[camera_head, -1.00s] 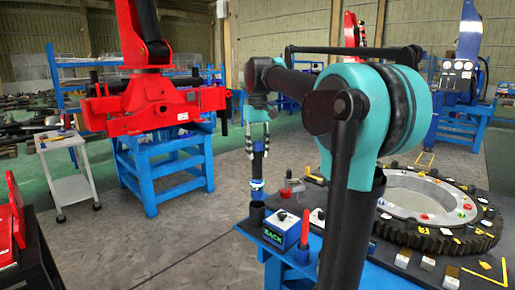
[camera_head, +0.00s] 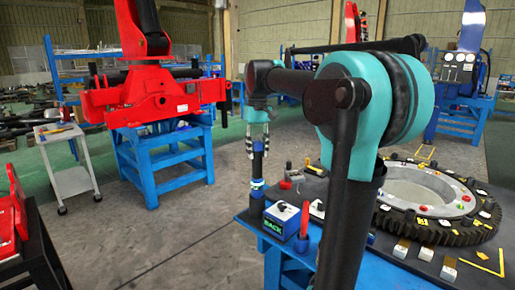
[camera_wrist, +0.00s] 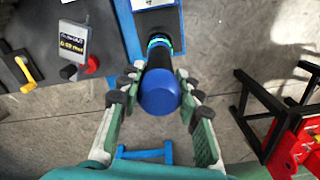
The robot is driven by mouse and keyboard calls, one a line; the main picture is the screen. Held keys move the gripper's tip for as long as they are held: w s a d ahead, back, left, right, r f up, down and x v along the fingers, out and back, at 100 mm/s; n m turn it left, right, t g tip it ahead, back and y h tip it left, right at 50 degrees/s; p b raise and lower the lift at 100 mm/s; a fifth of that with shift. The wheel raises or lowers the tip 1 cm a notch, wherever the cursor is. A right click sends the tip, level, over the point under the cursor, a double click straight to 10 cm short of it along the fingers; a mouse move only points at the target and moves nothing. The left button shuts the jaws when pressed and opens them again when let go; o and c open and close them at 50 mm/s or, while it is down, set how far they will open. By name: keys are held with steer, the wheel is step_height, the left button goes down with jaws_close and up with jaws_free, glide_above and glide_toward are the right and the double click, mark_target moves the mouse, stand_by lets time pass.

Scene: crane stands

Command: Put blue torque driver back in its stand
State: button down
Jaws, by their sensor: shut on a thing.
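The blue torque driver (camera_head: 258,165) hangs upright in my gripper (camera_head: 258,141). In the wrist view the driver (camera_wrist: 160,92) shows its blue cap between the fingers, with a black body and a bright cyan-green ring further down. My gripper (camera_wrist: 158,88) is shut on it near the cap. The stand (camera_head: 257,207) is a dark upright holder at the table's left edge, directly below the driver. The driver's lower end meets the stand's top in the head view; how deep it sits inside I cannot tell.
On the blue table (camera_head: 270,238) a blue box (camera_head: 281,220) and a red-orange tool (camera_head: 304,221) stand right of the stand. A big black toothed ring (camera_head: 440,228) lies further right. A red machine (camera_head: 150,95) is at the left, with open floor between.

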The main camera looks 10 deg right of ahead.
steer(key=shift+f, duration=1.45)
steer(key=c, duration=1)
jaws_free()
steer(key=shift+r, duration=2.45)
steer(key=shift+r, duration=0.15)
